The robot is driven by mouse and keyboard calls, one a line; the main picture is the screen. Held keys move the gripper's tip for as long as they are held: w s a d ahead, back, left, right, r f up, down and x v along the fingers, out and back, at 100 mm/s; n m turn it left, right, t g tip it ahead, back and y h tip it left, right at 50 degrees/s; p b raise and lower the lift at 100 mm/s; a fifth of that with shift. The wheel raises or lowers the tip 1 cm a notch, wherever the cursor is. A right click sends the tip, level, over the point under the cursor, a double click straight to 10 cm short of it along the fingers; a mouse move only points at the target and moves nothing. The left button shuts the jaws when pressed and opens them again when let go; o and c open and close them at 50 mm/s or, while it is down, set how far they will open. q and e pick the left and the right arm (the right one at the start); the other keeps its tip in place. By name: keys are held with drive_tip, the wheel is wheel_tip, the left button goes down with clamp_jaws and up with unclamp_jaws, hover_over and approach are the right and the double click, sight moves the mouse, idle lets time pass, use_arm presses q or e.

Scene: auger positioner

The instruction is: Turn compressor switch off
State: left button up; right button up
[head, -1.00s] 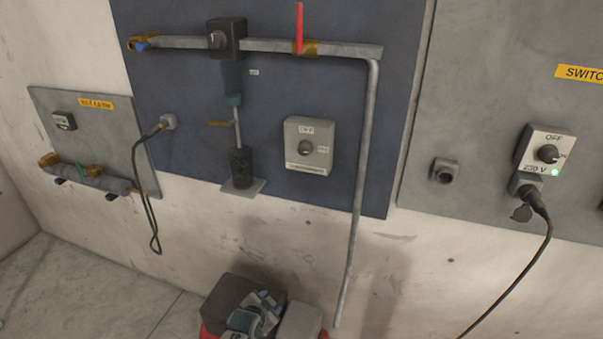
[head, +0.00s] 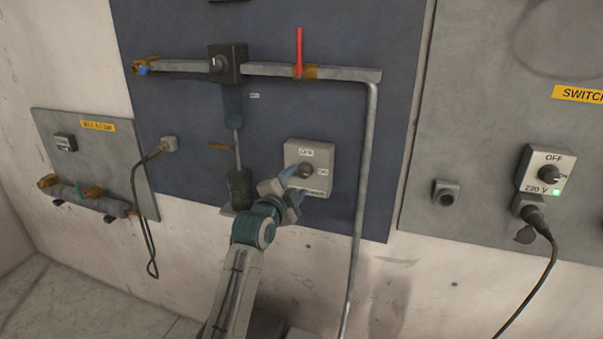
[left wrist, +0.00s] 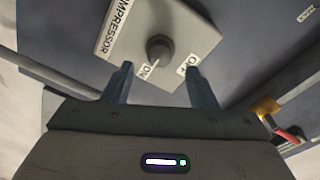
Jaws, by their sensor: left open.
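The compressor switch is a light grey box (head: 322,158) on the dark blue panel, with a dark round knob (head: 306,171) and white labels. In the left wrist view, the box (left wrist: 200,38) reads "COMPRESSOR", and its knob (left wrist: 159,49) has a pale pointer mark aimed toward the "ON" label (left wrist: 147,70). The "OFF" label (left wrist: 186,65) is beside it. My left gripper (head: 292,184) is open at the lower left of the box. Its two fingers (left wrist: 155,85) lie either side of the knob's line, short of the knob and holding nothing. My right gripper is not in view.
A grey pipe (head: 362,190) runs down to the right of the switch, with a red lever (head: 299,50) above. A dark cylinder (head: 238,188) stands close left. Another switch box marked "OFF" and "230 V" (head: 546,172) is on the right panel (head: 480,130).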

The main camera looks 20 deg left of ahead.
sight(303, 174)
use_arm(q)
drive_tip(key=w, duration=0.3)
drive_tip(key=w+p, duration=0.1)
drive_tip(key=w, duration=0.1)
drive_tip(key=shift+d, duration=0.25)
drive_tip(key=shift+s, duration=0.1)
drive_tip(key=c, duration=1)
